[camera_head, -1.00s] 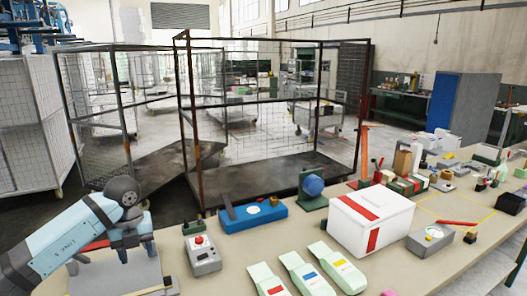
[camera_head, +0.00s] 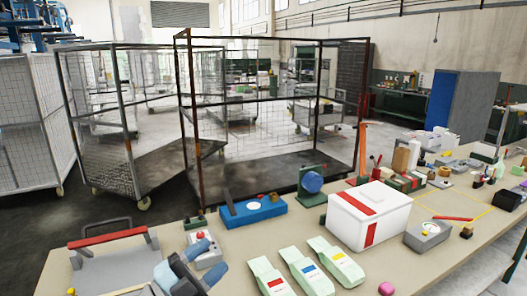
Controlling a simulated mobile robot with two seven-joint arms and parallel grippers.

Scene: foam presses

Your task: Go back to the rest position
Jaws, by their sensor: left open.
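My left gripper (camera_head: 187,271) shows at the bottom edge, left of centre, as dark and pale-blue parts close to the camera. It is open, and I see nothing held in it. It is in front of the table and to the right of a grey press (camera_head: 118,268) with a red handle bar (camera_head: 107,238). Part of it overlaps the lower side of a grey box with a red button (camera_head: 200,238). Most of my left arm is out of the picture. My right gripper is not in view.
Three pale green packets (camera_head: 300,270) lie at the table's front. A white box with red stripes (camera_head: 369,217) stands right of them. A blue device (camera_head: 253,211) and a green stand with a blue disc (camera_head: 312,183) sit behind. Wire cages (camera_head: 187,110) stand beyond the table.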

